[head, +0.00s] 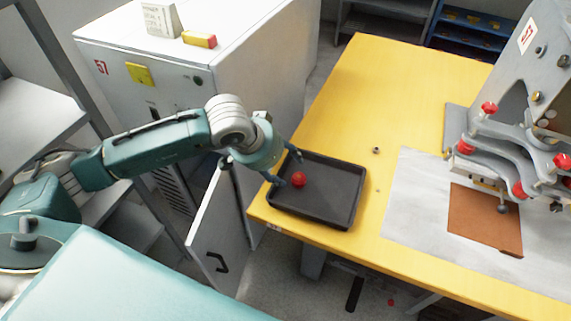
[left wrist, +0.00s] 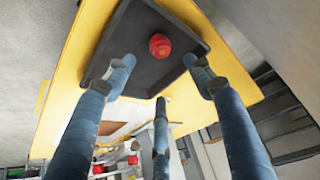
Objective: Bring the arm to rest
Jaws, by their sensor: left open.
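My left gripper (head: 289,167) reaches in from the left and hangs over the left edge of a black tray (head: 335,215). Its fingers are spread and hold nothing. In the left wrist view the open left gripper (left wrist: 160,80) shows its fingers apart, with the tray (left wrist: 125,45) beyond them. A small red round object (head: 299,180) lies in the tray near the fingers, and it also shows in the left wrist view (left wrist: 160,45), apart from the fingertips. My right gripper is in neither view.
The tray sits on a yellow table (head: 370,85). A grey machine with red knobs (head: 505,150) stands at the right, by a brown sheet (head: 480,222). A white cabinet (head: 240,65) stands behind my left arm. A small nut-like piece (head: 376,150) lies on the table.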

